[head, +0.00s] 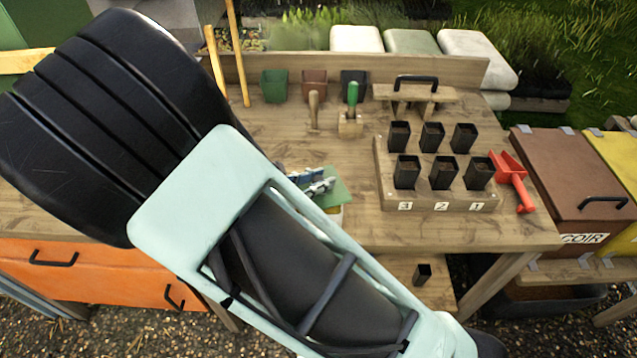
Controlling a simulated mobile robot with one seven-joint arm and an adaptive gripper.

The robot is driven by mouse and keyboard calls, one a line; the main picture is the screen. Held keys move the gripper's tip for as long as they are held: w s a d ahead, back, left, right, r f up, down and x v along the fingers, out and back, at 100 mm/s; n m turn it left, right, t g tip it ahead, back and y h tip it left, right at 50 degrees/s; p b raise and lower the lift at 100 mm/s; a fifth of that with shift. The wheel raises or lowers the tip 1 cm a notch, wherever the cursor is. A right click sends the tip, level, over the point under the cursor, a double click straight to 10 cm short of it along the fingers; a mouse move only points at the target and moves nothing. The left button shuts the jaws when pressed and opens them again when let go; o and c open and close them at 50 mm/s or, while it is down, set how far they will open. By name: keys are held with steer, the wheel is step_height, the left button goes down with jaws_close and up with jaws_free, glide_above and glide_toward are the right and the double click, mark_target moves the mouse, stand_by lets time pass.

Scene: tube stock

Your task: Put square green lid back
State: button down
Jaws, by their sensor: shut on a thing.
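The square green lid (339,197) shows in part at the middle of the worktop, behind my arm. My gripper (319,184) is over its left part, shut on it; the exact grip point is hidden. A pale container (337,215) shows just below the lid, mostly hidden by my arm. I cannot tell whether the lid rests on its rim or is held just above it.
A wooden block (440,203) with several black square tubes stands to the right, with a red scoop (514,181) beside it. A green-handled tool (352,98) stands behind. Brown (570,180) and yellow (617,160) bins stand at far right. Some worktop ahead is clear.

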steer(key=shift+f+b, duration=0.35)
steer(key=shift+f, duration=0.25)
steer(key=c, duration=1.8)
jaws_free()
steer(key=shift+o, duration=0.2)
steer(key=shift+r, duration=0.1)
steer(key=shift+r, duration=0.25)
steer(key=shift+r+p, duration=0.55)
steer(key=shift+p, duration=0.05)
steer(key=b+v, duration=0.1)
steer(key=v, duration=1)
steer(key=shift+s+a, duration=0.3)
steer(key=shift+s, duration=0.05)
